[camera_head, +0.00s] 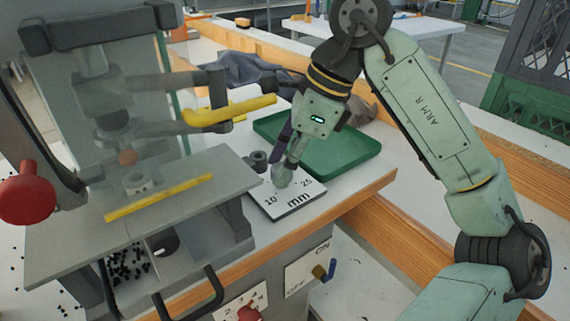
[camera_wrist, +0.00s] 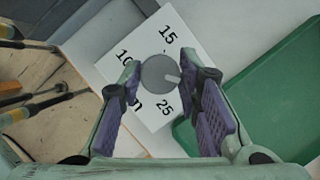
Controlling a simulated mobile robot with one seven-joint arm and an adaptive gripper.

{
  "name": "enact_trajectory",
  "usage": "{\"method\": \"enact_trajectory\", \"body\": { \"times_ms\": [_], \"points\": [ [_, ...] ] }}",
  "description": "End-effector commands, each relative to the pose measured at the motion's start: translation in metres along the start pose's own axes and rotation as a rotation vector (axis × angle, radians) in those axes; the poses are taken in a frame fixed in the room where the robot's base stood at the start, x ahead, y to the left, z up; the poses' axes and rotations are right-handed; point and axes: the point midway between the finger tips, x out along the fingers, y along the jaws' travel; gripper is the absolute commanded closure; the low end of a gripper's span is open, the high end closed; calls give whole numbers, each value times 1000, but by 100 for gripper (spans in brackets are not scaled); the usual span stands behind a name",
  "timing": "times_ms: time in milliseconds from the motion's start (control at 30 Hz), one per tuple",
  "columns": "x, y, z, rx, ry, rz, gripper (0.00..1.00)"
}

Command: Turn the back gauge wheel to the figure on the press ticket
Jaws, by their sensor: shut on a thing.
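The back gauge wheel is a small grey round knob (camera_wrist: 157,70) on a white dial plate (camera_head: 292,207), which also shows in the wrist view (camera_wrist: 150,118). The plate reads 10, 15, 25 and mm; any figure between 15 and 25 is hidden behind the right finger. A pale mark on the knob points right and slightly down in the wrist view, towards that hidden part. My gripper (camera_head: 283,174) reaches down over the plate, its purple-padded fingers (camera_wrist: 160,72) shut on the knob from both sides. I cannot make out a press ticket in either view.
A green tray (camera_head: 335,158) lies close behind the plate. The press (camera_head: 120,120), with a yellow-sleeved lever (camera_head: 235,109) and a red ball knob (camera_head: 27,192), stands at the left. Small dark cylinders (camera_head: 257,160) stand beside the plate. An ON switch panel (camera_head: 300,275) is below.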

Motion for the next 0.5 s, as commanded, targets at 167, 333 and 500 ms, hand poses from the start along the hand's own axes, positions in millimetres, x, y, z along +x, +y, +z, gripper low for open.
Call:
{"method": "enact_trajectory", "body": {
  "times_ms": [167, 333, 500],
  "points": [
    [0, -1, 0, -102, 3, 43, 97],
    [0, -1, 0, -167, 1, 70, 97],
    [0, -1, 0, -202, 1, 83, 97]
  ]
}}
